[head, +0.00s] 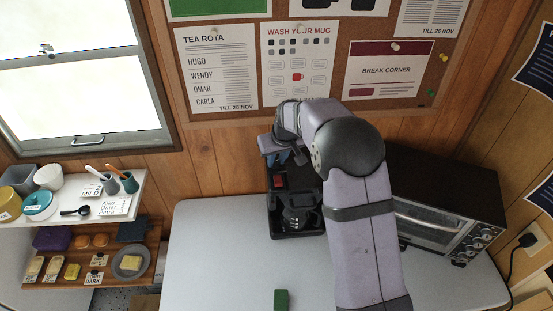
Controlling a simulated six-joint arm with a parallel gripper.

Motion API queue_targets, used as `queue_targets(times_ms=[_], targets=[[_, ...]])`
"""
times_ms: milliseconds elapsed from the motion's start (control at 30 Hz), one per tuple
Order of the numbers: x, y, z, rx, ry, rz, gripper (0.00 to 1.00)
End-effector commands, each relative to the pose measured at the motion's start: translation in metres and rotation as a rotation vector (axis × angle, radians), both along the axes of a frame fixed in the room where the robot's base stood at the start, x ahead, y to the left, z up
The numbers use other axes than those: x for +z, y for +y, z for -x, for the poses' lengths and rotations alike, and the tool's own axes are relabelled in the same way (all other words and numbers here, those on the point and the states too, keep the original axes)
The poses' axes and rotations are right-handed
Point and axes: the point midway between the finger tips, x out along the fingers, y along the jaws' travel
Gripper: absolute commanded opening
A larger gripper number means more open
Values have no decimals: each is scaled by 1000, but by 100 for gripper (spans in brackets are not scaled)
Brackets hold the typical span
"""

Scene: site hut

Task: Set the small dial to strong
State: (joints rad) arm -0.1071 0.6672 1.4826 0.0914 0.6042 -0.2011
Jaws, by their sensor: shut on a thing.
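A black coffee-maker-like machine (284,229) stands on the pale table, with a red patch (279,182) on its upper part and a dark jug-like shape (298,208) lower down. My gripper (285,158) is at the far upper end of this machine, beside the red patch. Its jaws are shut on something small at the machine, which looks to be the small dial. The dial itself and its markings are hidden by the gripper and my arm, so its setting cannot be read.
A black toaster oven (447,213) with several knobs stands at the right, partly behind my arm. A green block (281,299) lies at the table's front. Shelves (120,207) with cups and food are at the left. The pale table (215,250) is clear left of the machine.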

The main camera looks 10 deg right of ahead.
Motion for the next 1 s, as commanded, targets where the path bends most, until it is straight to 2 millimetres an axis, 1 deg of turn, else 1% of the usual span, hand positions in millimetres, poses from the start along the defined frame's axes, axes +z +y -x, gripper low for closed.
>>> queue_targets(times_ms=[167,367,633,1000], targets=[[0,1,0,-58,0,1,0],[-1,3,0,-187,0,2,0],[-3,5,0,-430,-3,2,0],[-2,7,-2,-771,-3,2,0]])
